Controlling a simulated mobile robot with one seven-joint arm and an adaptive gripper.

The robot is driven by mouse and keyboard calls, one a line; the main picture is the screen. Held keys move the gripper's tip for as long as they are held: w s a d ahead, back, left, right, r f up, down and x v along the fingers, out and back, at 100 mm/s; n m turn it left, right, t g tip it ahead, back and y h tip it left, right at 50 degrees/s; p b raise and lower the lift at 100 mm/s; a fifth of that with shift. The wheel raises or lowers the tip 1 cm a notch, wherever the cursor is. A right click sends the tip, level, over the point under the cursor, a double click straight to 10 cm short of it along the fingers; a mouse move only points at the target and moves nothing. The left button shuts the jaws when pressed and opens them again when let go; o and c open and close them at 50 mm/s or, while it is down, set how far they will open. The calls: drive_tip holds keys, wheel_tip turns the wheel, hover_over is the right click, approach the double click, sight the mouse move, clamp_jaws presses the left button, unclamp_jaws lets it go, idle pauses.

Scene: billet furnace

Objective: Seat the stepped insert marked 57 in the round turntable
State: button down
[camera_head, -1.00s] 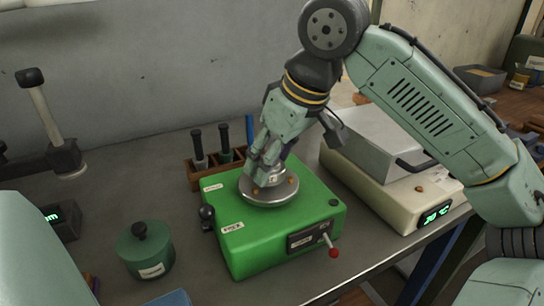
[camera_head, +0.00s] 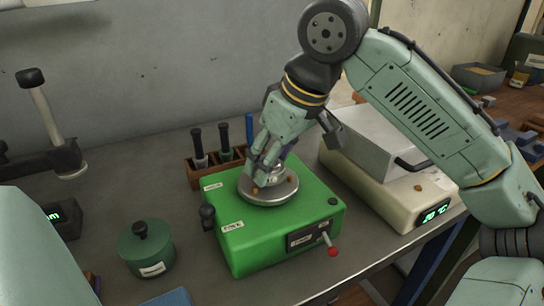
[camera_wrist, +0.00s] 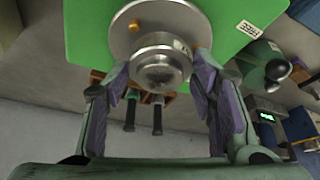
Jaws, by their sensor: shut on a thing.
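The round turntable (camera_head: 270,198) is a shiny metal disc on top of a green box (camera_head: 240,250). It also shows in the wrist view (camera_wrist: 200,22), with a small brass stud on it. The stepped insert (camera_wrist: 160,62) is a metal cylinder with a narrower end towards the wrist camera. It appears over the disc; whether it is seated cannot be told. A pale label on it is too small to read. My gripper (camera_wrist: 162,78) is shut on the insert, one finger on each side. In the head view my gripper (camera_head: 268,172) points down and largely hides the insert.
A wooden rack (camera_head: 206,172) with dark-handled tools stands behind the green box. A round green pot (camera_head: 146,250) stands to its left. A pale machine with a display (camera_head: 400,205) is to its right. A red-tipped lever (camera_head: 331,250) sticks out in front.

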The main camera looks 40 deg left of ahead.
drive_tip(key=shift+f, duration=0.5)
drive_tip(key=c, duration=1)
unclamp_jaws()
drive_tip(key=p+v, duration=0.7)
drive_tip(key=v, duration=0.4)
